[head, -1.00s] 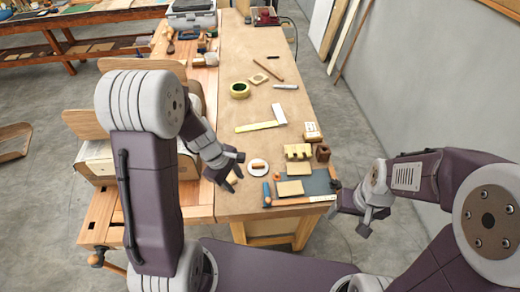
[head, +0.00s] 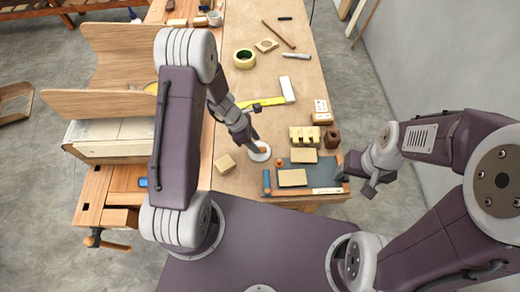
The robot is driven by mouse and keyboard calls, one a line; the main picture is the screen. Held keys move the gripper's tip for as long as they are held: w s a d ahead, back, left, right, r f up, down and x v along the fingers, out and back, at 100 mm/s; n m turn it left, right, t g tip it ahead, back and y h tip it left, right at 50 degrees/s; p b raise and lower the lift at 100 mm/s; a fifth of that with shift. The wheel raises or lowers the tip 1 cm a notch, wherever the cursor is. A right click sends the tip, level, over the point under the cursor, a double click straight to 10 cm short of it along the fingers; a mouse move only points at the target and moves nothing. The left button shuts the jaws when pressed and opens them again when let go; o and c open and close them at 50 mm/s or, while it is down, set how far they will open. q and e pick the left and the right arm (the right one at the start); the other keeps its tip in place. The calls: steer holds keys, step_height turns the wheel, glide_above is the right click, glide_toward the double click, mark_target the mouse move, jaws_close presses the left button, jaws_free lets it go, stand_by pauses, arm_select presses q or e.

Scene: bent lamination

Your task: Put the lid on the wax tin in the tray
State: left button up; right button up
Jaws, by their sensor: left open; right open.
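A round white disc (head: 259,154) lies on the bench near its front. A small orange-brown piece shows at it, partly hidden by my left gripper (head: 251,143). That gripper is open, just above or at the disc; I cannot tell whether it touches. A dark grey tray (head: 327,172) lies to the right, with flat wooden blocks (head: 293,177) and a small orange round piece (head: 279,163) at its left edge. I cannot make out for sure which piece is the tin and which the lid. My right gripper (head: 357,181) is open and empty beside the tray's right end.
A notched wooden block (head: 304,137) and a brown pot (head: 332,138) stand behind the tray.

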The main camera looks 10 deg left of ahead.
arm_select(q)
steer(key=shift+x, duration=0.95)
steer(key=shift+s+d+f, duration=0.2)
steer(key=shift+f, duration=0.1)
steer(key=shift+s, duration=0.2)
steer(key=shift+w+f, duration=0.2)
steer(key=shift+w, duration=0.1)
jaws_close()
steer(key=shift+s, duration=0.1)
arm_select(e)
steer(key=shift+s, duration=0.4)
